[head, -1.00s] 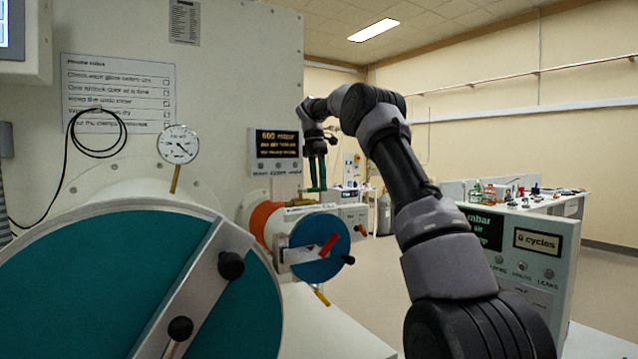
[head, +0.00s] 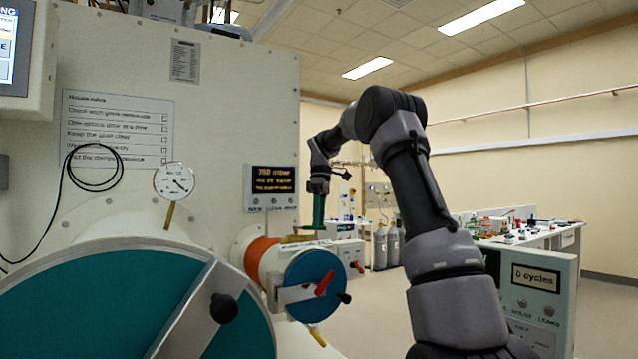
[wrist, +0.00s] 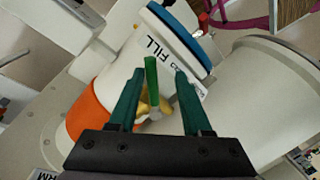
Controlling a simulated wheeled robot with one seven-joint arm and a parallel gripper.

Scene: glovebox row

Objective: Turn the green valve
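The green valve has a narrow green lever (wrist: 151,76) on a brass body (wrist: 151,104), on top of the small white cylinder beside its orange band. In the wrist view the lever stands between my gripper's two dark green fingers (wrist: 160,74), with a visible gap on each side, nearer the left finger. My gripper is open and holds nothing. In the head view my gripper (head: 318,208) points down just above the small cylinder, its fingers overlapping. There the lever cannot be told apart from the fingers; a brass part (head: 298,239) shows beside them.
The small cylinder has a blue door (head: 312,270) with a red handle (head: 325,283). A "FILL" label (wrist: 160,57) lies near the lever. A display panel (head: 272,182) is behind. A large teal door (head: 110,310) fills the lower left. A gauge (head: 174,181) stands above it.

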